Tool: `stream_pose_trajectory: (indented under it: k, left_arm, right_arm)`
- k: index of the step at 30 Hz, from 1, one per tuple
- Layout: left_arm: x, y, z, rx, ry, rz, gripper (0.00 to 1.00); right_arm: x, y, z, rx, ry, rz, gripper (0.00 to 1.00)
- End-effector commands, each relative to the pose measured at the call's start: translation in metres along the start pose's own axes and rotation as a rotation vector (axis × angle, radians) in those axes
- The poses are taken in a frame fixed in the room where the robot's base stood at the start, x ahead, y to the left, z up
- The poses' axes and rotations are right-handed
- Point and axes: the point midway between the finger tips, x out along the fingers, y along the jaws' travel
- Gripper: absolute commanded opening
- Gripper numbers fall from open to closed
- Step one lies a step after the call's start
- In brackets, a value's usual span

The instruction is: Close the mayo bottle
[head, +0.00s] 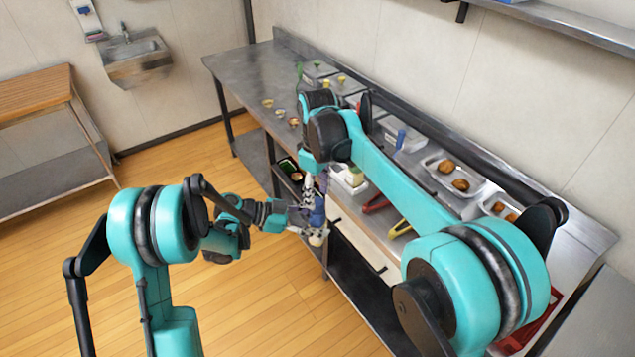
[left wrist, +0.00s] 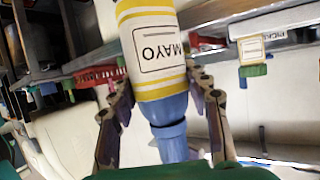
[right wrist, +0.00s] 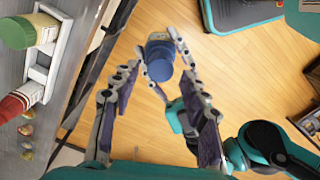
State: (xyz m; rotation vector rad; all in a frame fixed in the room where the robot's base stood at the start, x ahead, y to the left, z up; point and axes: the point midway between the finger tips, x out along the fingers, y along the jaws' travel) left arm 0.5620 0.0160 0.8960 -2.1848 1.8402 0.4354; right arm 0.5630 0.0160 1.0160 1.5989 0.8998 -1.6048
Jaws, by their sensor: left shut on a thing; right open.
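The mayo bottle (left wrist: 158,55) has a white and yellow body with a MAYO label and a blue cap (left wrist: 172,142). In the left wrist view it lies between the fingers of my left gripper (left wrist: 163,100), which is shut on it, with the cap towards the camera. In the right wrist view the blue cap (right wrist: 159,68) sits between the fingertips of my right gripper (right wrist: 157,52), which is open around it. In the head view the bottle (head: 317,236) is held beside the counter's front edge, partly hidden. Whether the cap is fully seated cannot be told.
The steel counter (head: 245,75) runs along the wall. A white rack (right wrist: 47,60) holds a green-topped bottle (right wrist: 18,32) and a red-topped bottle (right wrist: 14,106). Red tongs (head: 376,204) and yellow tongs (head: 400,229) lie nearby. Open floor (head: 265,290) is in front.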

Motion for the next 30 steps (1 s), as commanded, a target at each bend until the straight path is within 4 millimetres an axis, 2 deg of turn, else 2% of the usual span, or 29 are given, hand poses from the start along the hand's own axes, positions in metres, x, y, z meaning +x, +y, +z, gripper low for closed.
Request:
stream_pose_trajectory:
  k: [3, 8, 19, 24, 30]
  left_arm:
    - [0.000, 0.000, 0.000, 0.000, 0.001, 0.000, 0.37]
    - [0.000, 0.000, 0.000, 0.000, 0.001, 0.000, 0.37]
    - [0.000, 0.000, 0.000, 0.000, 0.001, 0.000, 0.37]
    - [0.000, 0.000, 0.000, 0.000, 0.001, 0.000, 0.37]
    - [0.000, 0.000, 0.000, 0.000, 0.001, 0.000, 0.37]
  right_arm:
    - [0.018, 0.000, 0.000, 0.000, 0.000, 0.000, 0.45]
    - [0.033, 0.000, 0.000, 0.000, 0.000, 0.000, 0.45]
    - [0.037, 0.000, 0.000, 0.000, 0.000, 0.000, 0.45]
    - [0.037, 0.000, 0.000, 0.001, 0.000, 0.000, 0.00]
    - [0.037, 0.000, 0.000, 0.002, 0.000, 0.000, 0.00]
